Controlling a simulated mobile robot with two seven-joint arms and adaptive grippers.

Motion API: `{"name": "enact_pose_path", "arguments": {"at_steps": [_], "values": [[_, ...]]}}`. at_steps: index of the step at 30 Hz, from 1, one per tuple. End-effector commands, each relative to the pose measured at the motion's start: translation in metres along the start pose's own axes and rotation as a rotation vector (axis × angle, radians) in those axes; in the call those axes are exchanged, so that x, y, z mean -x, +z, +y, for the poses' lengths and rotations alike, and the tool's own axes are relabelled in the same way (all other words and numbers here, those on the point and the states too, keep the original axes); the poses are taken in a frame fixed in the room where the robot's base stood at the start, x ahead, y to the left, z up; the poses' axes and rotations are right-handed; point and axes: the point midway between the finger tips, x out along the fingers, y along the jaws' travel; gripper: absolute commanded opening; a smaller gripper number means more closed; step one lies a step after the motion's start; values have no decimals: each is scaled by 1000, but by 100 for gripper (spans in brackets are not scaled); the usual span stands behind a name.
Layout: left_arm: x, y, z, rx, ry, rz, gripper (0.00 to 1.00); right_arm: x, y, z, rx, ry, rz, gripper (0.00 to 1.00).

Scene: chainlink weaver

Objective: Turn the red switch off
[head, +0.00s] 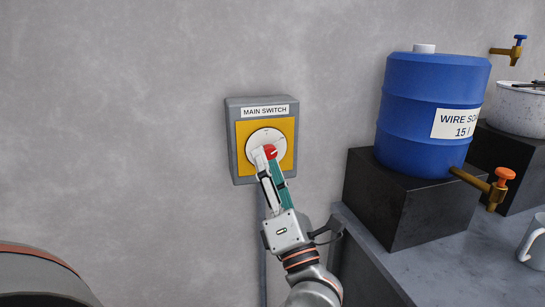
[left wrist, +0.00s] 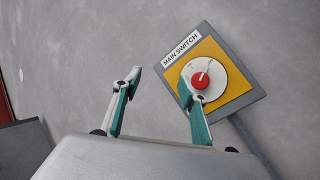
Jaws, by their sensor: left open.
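The red switch knob (head: 271,152) sits on a white dial in a yellow panel (head: 285,128) of a grey wall box labelled "MAIN SWITCH" (head: 231,150). My left gripper (head: 264,158) is in front of it and partly covers the knob's lower left side and the dial. The left wrist view shows its two fingers (left wrist: 160,86) spread apart with nothing between them. There the red knob (left wrist: 200,80) lies just beyond the right fingertip, outside the gap. I cannot tell whether that finger touches it. The dial's small marks are too small to read. My right gripper is not in view.
A blue barrel (head: 425,105) with an orange-handled tap (head: 497,187) stands on a dark block (head: 400,205) at the right. A grey counter (head: 420,265) with a mug (head: 535,243) is at lower right. The wall around the switch box is bare.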

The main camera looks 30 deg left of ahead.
Motion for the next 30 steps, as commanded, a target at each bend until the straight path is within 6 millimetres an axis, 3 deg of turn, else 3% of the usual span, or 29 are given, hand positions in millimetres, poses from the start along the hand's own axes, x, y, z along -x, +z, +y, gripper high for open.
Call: {"name": "enact_pose_path", "arguments": {"at_steps": [4,12,17,30], "values": [[-17,-7,-10,319,-128,236,42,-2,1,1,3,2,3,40],[-9,12,-41,636,-354,445,42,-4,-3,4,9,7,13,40],[-11,15,-48,670,-387,467,42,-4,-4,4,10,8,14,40],[-61,-3,-77,665,-384,467,42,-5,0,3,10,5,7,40]]}}
